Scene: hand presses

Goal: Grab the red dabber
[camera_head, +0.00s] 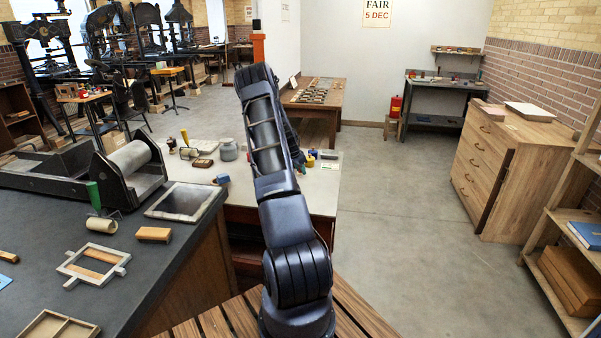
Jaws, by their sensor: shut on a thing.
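My arm rises in front of the pale-topped table (322,195) and bends down behind itself. The dark end of my gripper (297,158) shows only in part at the right side of my arm, low over that table. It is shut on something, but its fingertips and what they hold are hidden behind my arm. I cannot make out a red dabber on the table. A small yellow object (311,160) and a blue object (328,154) stand just right of my gripper.
Left of my arm, a grey jar (228,150) and small tools stand on the same table. A dark bench with a roller press (131,160) fills the left. A wooden drawer cabinet (500,175) stands at the right. The grey floor between is clear.

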